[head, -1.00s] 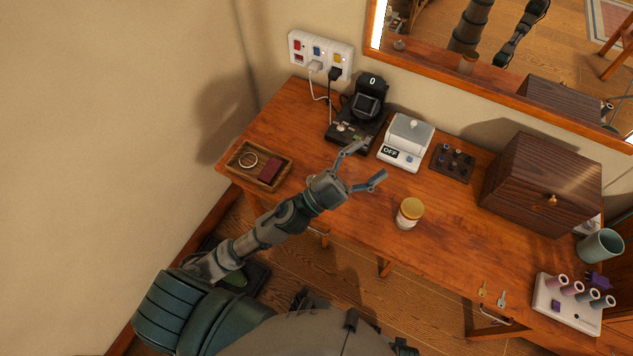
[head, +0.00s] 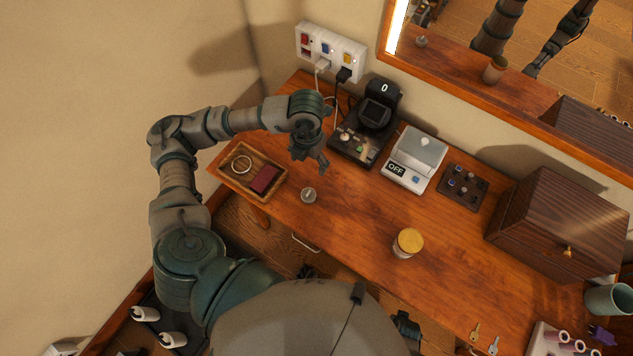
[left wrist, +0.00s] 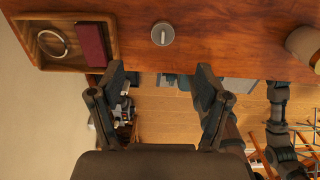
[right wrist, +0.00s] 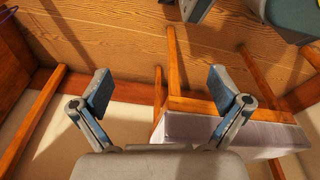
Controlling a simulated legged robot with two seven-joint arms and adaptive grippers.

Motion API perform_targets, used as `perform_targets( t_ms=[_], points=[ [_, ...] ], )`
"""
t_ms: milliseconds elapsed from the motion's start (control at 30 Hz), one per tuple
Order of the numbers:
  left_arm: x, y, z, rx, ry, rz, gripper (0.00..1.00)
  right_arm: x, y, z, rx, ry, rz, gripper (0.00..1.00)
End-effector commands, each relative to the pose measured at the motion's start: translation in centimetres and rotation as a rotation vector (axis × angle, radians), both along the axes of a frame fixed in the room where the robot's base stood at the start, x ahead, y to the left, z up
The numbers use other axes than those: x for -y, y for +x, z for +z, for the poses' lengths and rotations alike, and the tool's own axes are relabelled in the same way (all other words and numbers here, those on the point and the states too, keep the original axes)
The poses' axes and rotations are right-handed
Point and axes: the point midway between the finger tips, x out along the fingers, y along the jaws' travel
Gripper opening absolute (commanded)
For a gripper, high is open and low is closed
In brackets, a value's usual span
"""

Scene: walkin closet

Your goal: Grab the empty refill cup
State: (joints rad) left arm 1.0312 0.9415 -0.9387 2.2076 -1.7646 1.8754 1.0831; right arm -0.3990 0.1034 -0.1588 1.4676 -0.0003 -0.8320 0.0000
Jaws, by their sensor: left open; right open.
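A small jar-like cup with a yellow top (head: 408,243) stands upright near the table's front edge; part of it shows at the right of the left wrist view (left wrist: 305,45). A teal mug (head: 608,299) stands at the far right; I cannot tell which is the refill cup. A small round grey metal piece (head: 308,195) lies on the table, also in the left wrist view (left wrist: 162,34). My left gripper (head: 311,162) is open and empty, pointing down between the wooden tray and the black device. My right gripper (right wrist: 160,88) is open and empty, over the floor.
The wooden tray (head: 230,179) holds a ring and dark red box. A black device (head: 361,150), grey scale (head: 427,155), dark small rack (head: 464,188) and brown wooden box (head: 530,220) line the table's back. Keys (head: 475,331) lie at the front right.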

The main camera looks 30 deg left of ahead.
Motion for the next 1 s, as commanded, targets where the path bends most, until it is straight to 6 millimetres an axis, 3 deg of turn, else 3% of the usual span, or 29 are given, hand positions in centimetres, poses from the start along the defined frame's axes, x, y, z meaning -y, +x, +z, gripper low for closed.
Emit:
perform_targets(
  t_ms=[267,500,700,1000],
  points=[
    [0.4,0.1,-6.2,-0.010,0.004,-0.001,0.76,-0.9,-3.2,-0.4,-0.063,0.008,0.002,0.99],
    [0.5,0.0,-10.8,-0.007,0.002,-0.003,0.76,-0.8,-1.5,1.1,-0.039,0.008,-0.001,0.99],
    [0.3,-0.1,-12.3,-0.006,0.000,-0.003,0.76,-0.5,-0.2,1.8,-0.017,0.005,-0.002,0.99],
    [0.5,-0.7,-16.5,-0.007,-0.001,-0.003,0.76,-0.7,-0.4,1.8,-0.028,0.005,-0.002,0.99]
  ],
)
